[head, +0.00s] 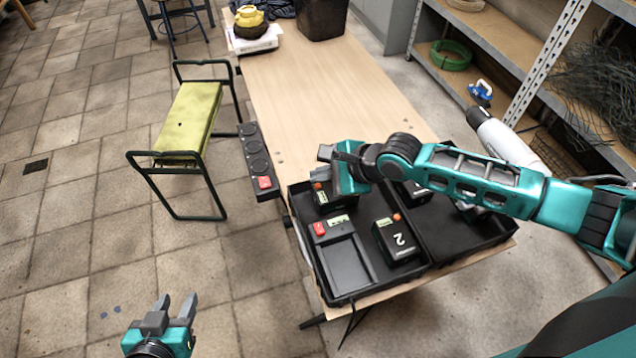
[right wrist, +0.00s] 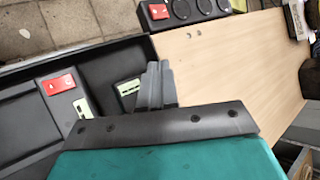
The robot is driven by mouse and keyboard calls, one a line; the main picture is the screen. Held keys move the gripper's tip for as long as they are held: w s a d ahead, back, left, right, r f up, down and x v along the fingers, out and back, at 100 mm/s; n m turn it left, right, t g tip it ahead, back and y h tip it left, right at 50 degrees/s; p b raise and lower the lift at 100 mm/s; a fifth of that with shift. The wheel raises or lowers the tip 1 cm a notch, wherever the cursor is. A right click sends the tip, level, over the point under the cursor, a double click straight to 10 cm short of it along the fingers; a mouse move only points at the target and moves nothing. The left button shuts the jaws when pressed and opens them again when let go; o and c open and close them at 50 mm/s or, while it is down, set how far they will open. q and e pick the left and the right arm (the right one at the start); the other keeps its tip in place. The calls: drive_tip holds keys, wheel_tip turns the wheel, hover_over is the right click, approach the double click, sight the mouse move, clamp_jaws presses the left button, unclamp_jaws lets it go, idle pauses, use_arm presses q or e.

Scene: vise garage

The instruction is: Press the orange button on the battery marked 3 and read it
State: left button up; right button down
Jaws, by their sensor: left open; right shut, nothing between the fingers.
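A black battery marked 2 (head: 400,241) with an orange button stands in the black tray (head: 345,299) in the head view. Another black battery (head: 324,204) with a pale display is at the tray's back left, partly behind my right gripper. A third (head: 415,194) shows partly behind my right arm. I cannot read a 3 on either. My right gripper (head: 325,153) is shut and empty, above the back-left battery. In the right wrist view, the shut fingertips (right wrist: 160,72) are beside a pale display (right wrist: 128,88). My left gripper (head: 178,304) is open and empty, above the floor.
A black charger bay with a red switch (head: 319,229) is in the tray's left part. A power strip (head: 257,160) runs along the table's left edge. A green-topped bench (head: 188,118) stands left; shelves (head: 500,50) stand right.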

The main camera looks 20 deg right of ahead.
drive_tip(key=shift+f, duration=0.2)
idle(0.7)
drive_tip(key=shift+f, duration=0.25)
drive_tip(key=shift+f, duration=0.45)
idle(0.6)
idle(0.3)
drive_tip(key=shift+r+p, duration=0.9)
drive_tip(key=shift+p, duration=0.5)
